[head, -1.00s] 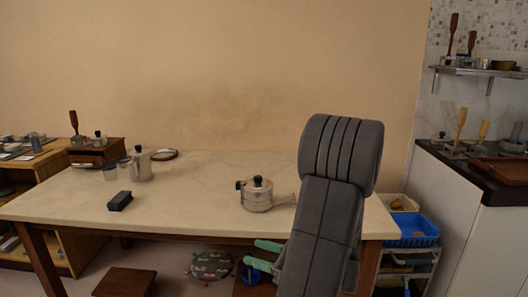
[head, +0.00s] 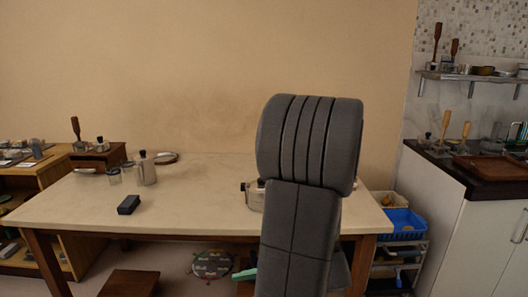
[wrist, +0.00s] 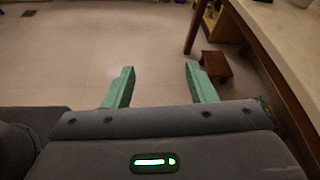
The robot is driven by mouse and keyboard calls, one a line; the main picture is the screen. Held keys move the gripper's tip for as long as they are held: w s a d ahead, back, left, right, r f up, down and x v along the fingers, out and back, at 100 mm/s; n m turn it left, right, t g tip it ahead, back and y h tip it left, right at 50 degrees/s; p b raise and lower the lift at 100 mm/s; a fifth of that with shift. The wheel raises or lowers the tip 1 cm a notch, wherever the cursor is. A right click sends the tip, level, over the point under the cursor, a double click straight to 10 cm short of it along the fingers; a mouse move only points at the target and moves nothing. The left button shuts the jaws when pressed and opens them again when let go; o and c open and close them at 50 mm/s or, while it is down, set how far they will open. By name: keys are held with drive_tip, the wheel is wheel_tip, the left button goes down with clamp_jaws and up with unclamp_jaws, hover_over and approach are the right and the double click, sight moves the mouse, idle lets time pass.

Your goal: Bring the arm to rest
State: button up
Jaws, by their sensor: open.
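My gripper (wrist: 160,82) shows in the wrist view with its two green fingers spread apart and nothing between them. Beyond the fingers is bare floor. In the head view my grey arm rises in front of the table's right part, and only a bit of a green finger shows beside it, low down. The arm hides most of a metal pot (head: 254,196) on the table.
The pale table (head: 200,220) holds a dark block (head: 129,204), a metal pot with a black knob (head: 145,169) and glass jars (head: 114,176). A wooden stool (wrist: 216,66) stands by the table. A blue crate (head: 404,224) and a counter (head: 465,170) are at right.

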drive_tip(key=s+d+r+n+g+h+p, duration=0.1)
drive_tip(key=s+n+g+h+p, duration=0.1)
drive_tip(key=s, duration=0.4)
drive_tip(key=s+d+r+n+g+h+p, duration=0.2)
drive_tip(key=s+n+h+p, duration=0.2)
drive_tip(key=s+n+h, duration=0.1)
drive_tip(key=shift+s+d+n, duration=0.15)
drive_tip(key=shift+s+n, duration=0.55)
drive_tip(key=shift+s, duration=0.35)
